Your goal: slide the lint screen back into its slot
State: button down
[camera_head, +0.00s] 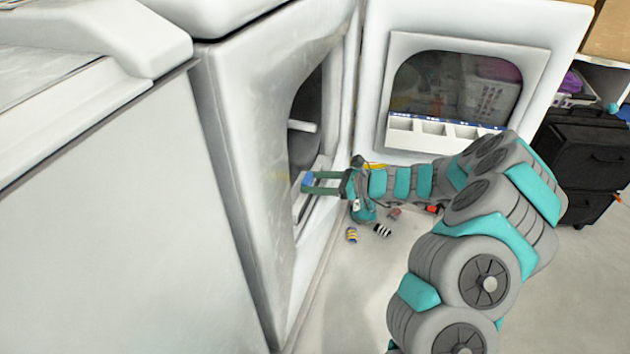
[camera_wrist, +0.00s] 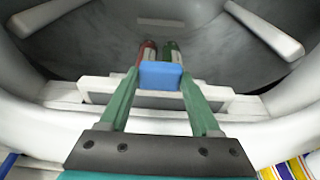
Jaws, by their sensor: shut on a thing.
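My gripper (camera_wrist: 160,78) reaches in at the lower rim of the dryer's round opening (camera_head: 308,105), and shows in the head view (camera_head: 307,182). Its green fingers are shut on a blue block, which I take to be the grip of the lint screen (camera_wrist: 160,75). A white bar (camera_wrist: 98,88) extends to both sides behind the fingers, at the rim. I cannot tell whether it is the screen's frame or the slot's edge. The slot itself and how far the screen sits in it are hidden.
Inside the drum lie a red roll (camera_wrist: 147,51) and a green roll (camera_wrist: 170,50). The dryer door (camera_head: 375,75) stands open. Several small striped rolls, one yellow (camera_head: 351,235), lie on the floor below. A black case (camera_head: 580,150) stands at right.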

aim_at(315, 197)
jog(key=shift+f+b, duration=0.7)
jog(key=shift+f, duration=1.2)
grip_release()
jog(key=shift+p+v, duration=0.4)
jog(key=shift+v, duration=3.45)
jog(key=shift+f, duration=0.1)
